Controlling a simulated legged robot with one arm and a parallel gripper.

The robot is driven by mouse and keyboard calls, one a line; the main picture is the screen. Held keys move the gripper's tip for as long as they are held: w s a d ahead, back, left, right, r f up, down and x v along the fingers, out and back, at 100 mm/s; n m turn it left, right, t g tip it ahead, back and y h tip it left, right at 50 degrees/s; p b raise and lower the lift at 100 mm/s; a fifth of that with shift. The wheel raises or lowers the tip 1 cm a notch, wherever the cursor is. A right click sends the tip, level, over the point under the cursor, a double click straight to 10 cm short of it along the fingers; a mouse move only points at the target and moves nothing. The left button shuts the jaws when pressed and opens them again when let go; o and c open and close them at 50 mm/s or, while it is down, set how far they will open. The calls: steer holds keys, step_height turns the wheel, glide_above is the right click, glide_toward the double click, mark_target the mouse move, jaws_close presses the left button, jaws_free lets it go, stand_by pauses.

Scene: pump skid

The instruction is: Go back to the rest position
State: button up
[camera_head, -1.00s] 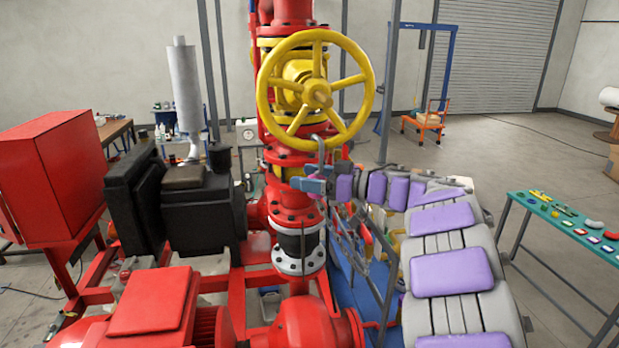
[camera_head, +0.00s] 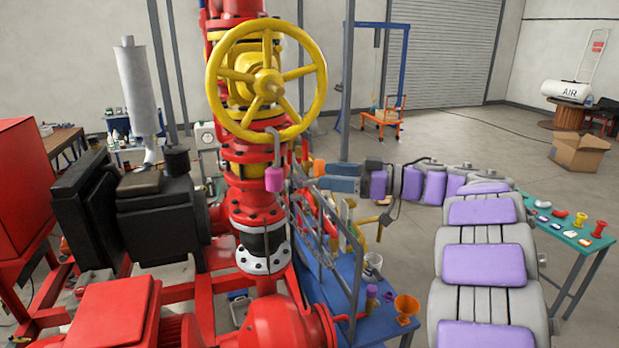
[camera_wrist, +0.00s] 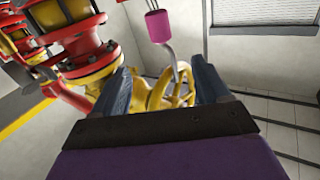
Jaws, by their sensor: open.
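My gripper (camera_head: 335,176) is in the middle of the head view, to the right of the red pump column. Its blue-grey fingers also show in the wrist view (camera_wrist: 163,82), spread apart with nothing held between them. A magenta cylinder (camera_head: 274,179) hangs from a bent grey rod (camera_head: 278,146) in front of the red pipework. It also shows in the wrist view (camera_wrist: 158,26), beyond the fingers and clear of them. The yellow handwheel (camera_head: 266,85) is above and left of my gripper.
A blue table (camera_head: 345,292) with an orange funnel (camera_head: 406,307) lies below my arm. A teal table (camera_head: 568,232) with small coloured parts stands at right. A cardboard box (camera_head: 579,151) sits on the floor behind it. Open floor lies beyond my arm.

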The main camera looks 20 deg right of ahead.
steer(key=w+d+m+t+h+b, duration=0.7)
steer(key=t+h+b, duration=0.25)
steer(key=h, duration=0.35)
steer(key=s+d+f+m+g+h+b, duration=0.1)
steer(key=s+f+m+g+h+b, duration=0.25)
steer(key=s+f, duration=0.5)
steer(key=s+d+f+m+g+h+b, duration=0.1)
steer(key=s+f+m+g+h+b, duration=0.3)
steer(key=f, duration=0.8)
steer(key=s+a+f+g+b, duration=0.2)
steer(key=s+a+f+g, duration=0.35)
steer(key=s+f, duration=0.65)
steer(key=s+a+f+n+g+y+b, duration=0.1)
steer(key=s+a+f+g, duration=0.1)
steer(key=s+a+f, duration=0.3)
steer(key=s+a+f+n+g+y+b, duration=0.1)
steer(key=s+a+f+g+y+b, duration=0.1)
steer(key=s+a+f, duration=0.4)
steer(key=s+a+f+n+g+y+b, duration=0.1)
steer(key=s+a+f, duration=0.4)
steer(key=s, duration=0.7)
steer(key=g+y+b, duration=0.1)
steer(key=g, duration=0.1)
steer(key=shift+s+a+f+g, duration=0.2)
steer(key=shift+s+f+g, duration=0.05)
steer(key=shift+f+g, duration=0.15)
steer(key=shift+y, duration=0.25)
